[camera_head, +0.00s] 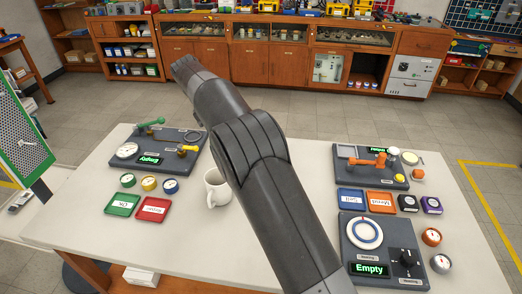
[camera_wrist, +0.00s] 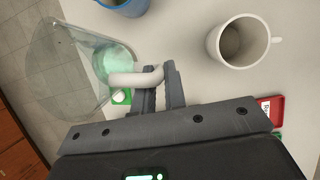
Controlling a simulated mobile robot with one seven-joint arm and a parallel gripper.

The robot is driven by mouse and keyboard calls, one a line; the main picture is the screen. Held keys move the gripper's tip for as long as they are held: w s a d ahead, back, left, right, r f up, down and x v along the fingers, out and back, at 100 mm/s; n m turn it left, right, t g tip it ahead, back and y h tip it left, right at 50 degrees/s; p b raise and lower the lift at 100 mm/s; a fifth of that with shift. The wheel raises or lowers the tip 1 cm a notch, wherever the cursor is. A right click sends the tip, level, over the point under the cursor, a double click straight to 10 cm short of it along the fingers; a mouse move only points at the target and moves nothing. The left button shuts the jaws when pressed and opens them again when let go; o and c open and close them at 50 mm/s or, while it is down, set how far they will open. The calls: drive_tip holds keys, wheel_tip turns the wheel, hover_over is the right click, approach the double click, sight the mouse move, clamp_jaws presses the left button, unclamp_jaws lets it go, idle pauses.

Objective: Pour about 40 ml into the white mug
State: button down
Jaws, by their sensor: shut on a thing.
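The white mug (camera_head: 212,190) stands upright on the table, just left of my arm in the head view; my arm overlaps its right side. In the wrist view the white mug (camera_wrist: 238,42) is at the upper right, seen from above, with its handle to the right. My gripper (camera_wrist: 162,78) is shut on the white handle (camera_wrist: 135,79) of a clear jug (camera_wrist: 85,72). The jug's body is left of the fingers, and a pale green area shows through it. Its liquid level cannot be told. My arm hides the gripper and jug in the head view.
A blue cup (camera_wrist: 124,5) is partly cut off at the top of the wrist view. Green and red trays (camera_head: 153,209) and a dark test panel (camera_head: 180,148) lie left of the mug. More panels (camera_head: 385,240) and trays stand on the right. The front middle table is clear.

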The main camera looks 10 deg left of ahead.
wheel_tip(320, 180, up, 5)
drive_tip(key=s+a+m+g+y, duration=0.1)
drive_tip(key=s+a+m+g, duration=0.1)
drive_tip(key=s+a+m, duration=0.6)
drive_tip(key=s+a+m+g, duration=0.1)
drive_tip(key=s+a, duration=0.5)
drive_tip(key=s, duration=0.6)
wheel_tip(320, 180, down, 14)
drive_tip(key=shift+w, duration=0.15)
drive_tip(key=w+d+r+n+g+y, duration=0.3)
drive_tip(key=w+d+r+g+y, duration=0.2)
drive_tip(key=d+r+g+y, duration=0.2)
drive_tip(key=shift+d+r+g+y, duration=0.4)
drive_tip(key=shift+d+r+y, duration=0.6)
drive_tip(key=shift+r+y, duration=1.45)
drive_tip(key=shift+w+r+h, duration=0.1)
drive_tip(key=shift+r+h, duration=0.15)
drive_tip(key=shift+r, duration=0.15)
